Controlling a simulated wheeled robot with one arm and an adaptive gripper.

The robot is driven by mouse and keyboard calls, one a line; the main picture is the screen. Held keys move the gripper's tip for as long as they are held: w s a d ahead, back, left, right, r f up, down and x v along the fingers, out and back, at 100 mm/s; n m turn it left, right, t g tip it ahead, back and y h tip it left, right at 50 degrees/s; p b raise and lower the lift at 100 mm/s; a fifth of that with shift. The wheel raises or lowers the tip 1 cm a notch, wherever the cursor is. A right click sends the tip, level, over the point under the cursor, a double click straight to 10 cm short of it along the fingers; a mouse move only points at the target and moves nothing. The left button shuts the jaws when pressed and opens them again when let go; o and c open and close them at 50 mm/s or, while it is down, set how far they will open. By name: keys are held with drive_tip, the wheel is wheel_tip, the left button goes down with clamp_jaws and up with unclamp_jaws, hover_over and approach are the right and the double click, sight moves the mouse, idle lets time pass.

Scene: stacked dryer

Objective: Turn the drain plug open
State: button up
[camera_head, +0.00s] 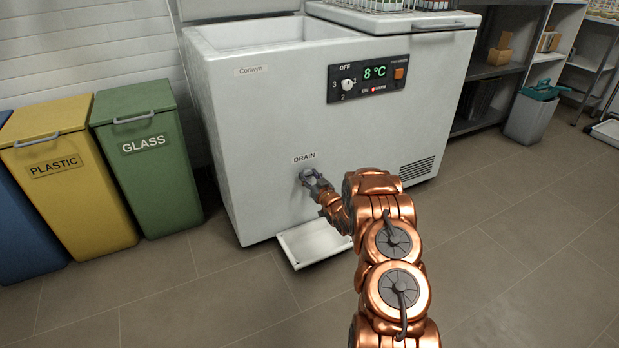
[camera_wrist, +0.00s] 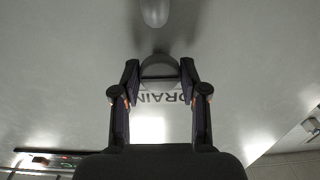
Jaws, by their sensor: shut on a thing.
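The drain plug (camera_head: 305,173) is a small round grey part low on the front of the white chest freezer (camera_head: 270,120), below the word DRAIN. My gripper (camera_head: 314,182) is at the plug and covers part of it in the head view. In the wrist view, my gripper (camera_wrist: 160,78) has one finger on each side of the round plug (camera_wrist: 159,64), shut on it. The DRAIN label (camera_wrist: 160,98) shows upside down between the fingers. The plug's exact turn angle is hard to tell.
A white tray (camera_head: 300,247) lies on the floor below the plug. A grey spout (camera_wrist: 155,12) sticks out near the plug. Green (camera_head: 150,185) and yellow (camera_head: 75,195) bins stand at left.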

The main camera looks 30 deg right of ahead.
drive_tip(key=c, duration=0.3)
drive_tip(key=shift+n, duration=0.3)
drive_tip(key=n+p, duration=0.2)
drive_tip(key=n, duration=0.1)
drive_tip(key=shift+r, duration=0.15)
drive_tip(key=n+p, duration=0.2)
drive_tip(key=n, duration=0.3)
drive_tip(key=n+p, duration=0.1)
drive_tip(key=n, duration=0.3)
drive_tip(key=shift+n+p, duration=0.3)
drive_tip(key=n+p, duration=0.2)
drive_tip(key=n, duration=0.2)
drive_tip(key=shift+n, duration=0.3)
drive_tip(key=shift+p, duration=0.3)
